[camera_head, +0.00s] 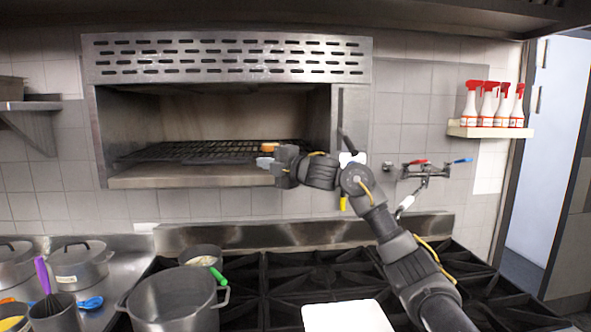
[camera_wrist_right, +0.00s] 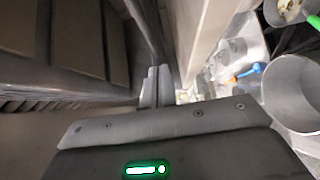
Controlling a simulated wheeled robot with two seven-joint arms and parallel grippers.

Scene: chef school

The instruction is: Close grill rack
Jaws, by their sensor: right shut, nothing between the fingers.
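The grill rack (camera_head: 200,151) is a dark wire grid inside the open steel grill housing (camera_head: 228,57) on the back wall. My right gripper (camera_head: 262,162) is shut and empty at the front right of the rack, by the housing's lower front edge. A small orange-brown piece (camera_head: 270,147) shows just behind the fingers; I cannot tell what it is. In the right wrist view the shut fingers (camera_wrist_right: 155,86) point along the metal edge of the housing. Whether they touch the rack is not clear. My left gripper is not in view.
Below is a black stove (camera_head: 310,275) with a large pot (camera_head: 172,300) and a small pot (camera_head: 201,256). A tap with red and blue handles (camera_head: 425,170) is right of my arm. Spray bottles (camera_head: 488,105) stand on a wall shelf. The space before the housing's left half is free.

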